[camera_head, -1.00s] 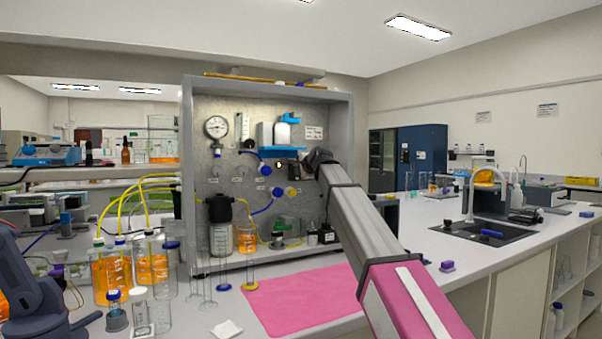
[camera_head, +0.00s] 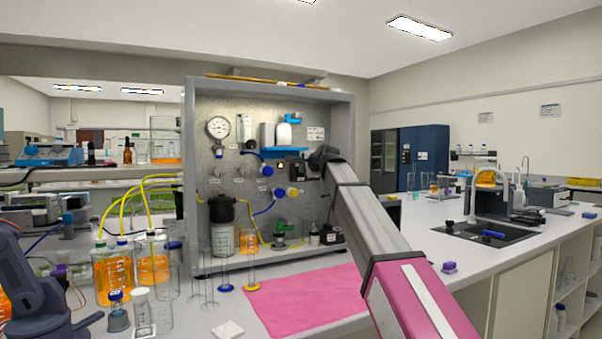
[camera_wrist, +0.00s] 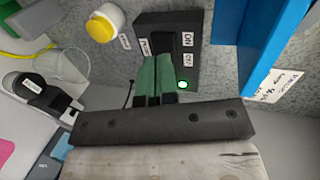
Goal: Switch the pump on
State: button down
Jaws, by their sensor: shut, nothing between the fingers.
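A black switch box (camera_wrist: 183,38) with ON and OFF labels is mounted on the grey speckled panel in the wrist view. A small green light (camera_wrist: 183,85) glows at its lower right. My gripper (camera_wrist: 160,60) is shut and empty, its green fingers together in front of the box's lower left part. They partly cover the switch, so I cannot tell its position or whether they touch it. In the head view the switch box (camera_head: 311,170) shows beside my wrist on the right part of the panel, and my arm hides the fingers.
A yellow-capped white fitting (camera_wrist: 104,22) is left of the box, and a blue shelf (camera_wrist: 262,45) is close on the right. Below, a black device (camera_wrist: 45,92) stands on the rig floor. A pink mat (camera_head: 305,298) lies on the bench. Bottles of orange liquid (camera_head: 113,272) stand at left.

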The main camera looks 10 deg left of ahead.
jog(key=v, duration=0.7)
jog(key=shift+s+d, duration=0.1)
jog(key=shift+s, duration=0.1)
